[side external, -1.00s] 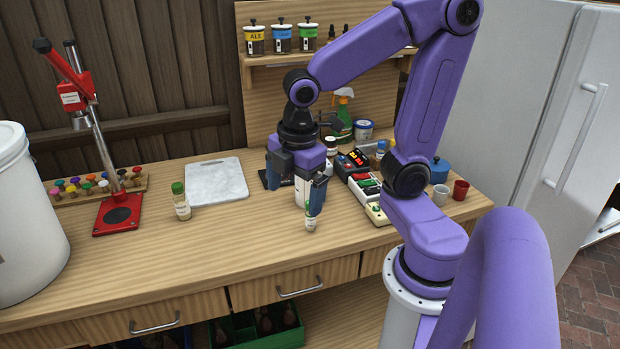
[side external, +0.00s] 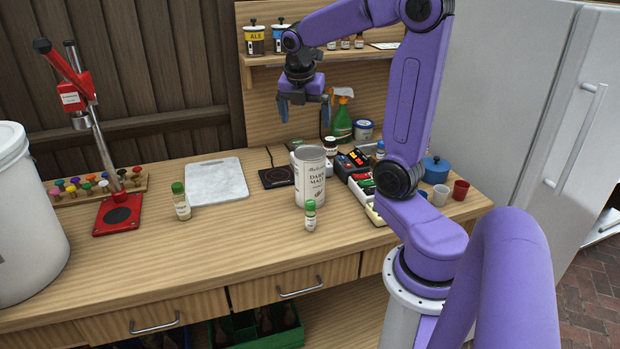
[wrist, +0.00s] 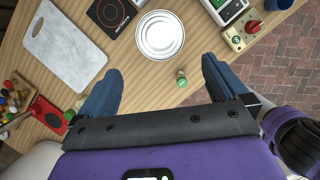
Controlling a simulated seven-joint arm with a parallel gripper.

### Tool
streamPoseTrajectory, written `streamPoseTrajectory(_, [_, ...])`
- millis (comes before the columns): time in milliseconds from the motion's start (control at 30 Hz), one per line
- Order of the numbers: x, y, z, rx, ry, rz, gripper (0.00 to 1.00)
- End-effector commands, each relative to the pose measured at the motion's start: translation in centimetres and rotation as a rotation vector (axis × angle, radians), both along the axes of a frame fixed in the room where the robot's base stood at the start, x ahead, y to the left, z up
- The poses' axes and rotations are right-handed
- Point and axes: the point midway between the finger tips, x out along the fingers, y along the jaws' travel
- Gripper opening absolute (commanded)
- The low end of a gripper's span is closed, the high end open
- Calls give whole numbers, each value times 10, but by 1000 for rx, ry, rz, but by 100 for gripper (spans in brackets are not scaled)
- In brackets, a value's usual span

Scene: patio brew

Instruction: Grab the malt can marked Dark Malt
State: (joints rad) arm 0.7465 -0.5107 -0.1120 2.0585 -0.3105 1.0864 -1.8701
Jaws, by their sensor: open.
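The malt can (side external: 314,180) is a tall pale can whose label reads Dark Malt. It stands upright on the wooden counter in the side view. In the wrist view its round metal lid (wrist: 160,35) shows from above, beyond the fingertips. My gripper (side external: 302,108) is open and empty, raised well above the counter behind and above the can. A small green-capped bottle (side external: 310,215) stands just in front of the can.
A hot plate (side external: 276,177) lies behind the can at left. A white board (side external: 217,181) and another green-capped bottle (side external: 181,200) are further left.

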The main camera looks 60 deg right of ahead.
Motion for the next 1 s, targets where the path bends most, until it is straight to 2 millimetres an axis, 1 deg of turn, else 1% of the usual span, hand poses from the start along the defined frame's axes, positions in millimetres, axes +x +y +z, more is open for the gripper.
streamPoseTrajectory(400, [2, -21, -73, 3, 8, -3, 100])
streamPoseTrajectory(500, [4, -26, -88, 3, 6, -3, 100])
streamPoseTrajectory(633, [5, -30, -101, 2, 5, -2, 100])
streamPoseTrajectory(867, [6, -34, -113, 1, 3, -2, 100])
streamPoseTrajectory(1000, [6, -39, -132, 3, 6, -2, 100])
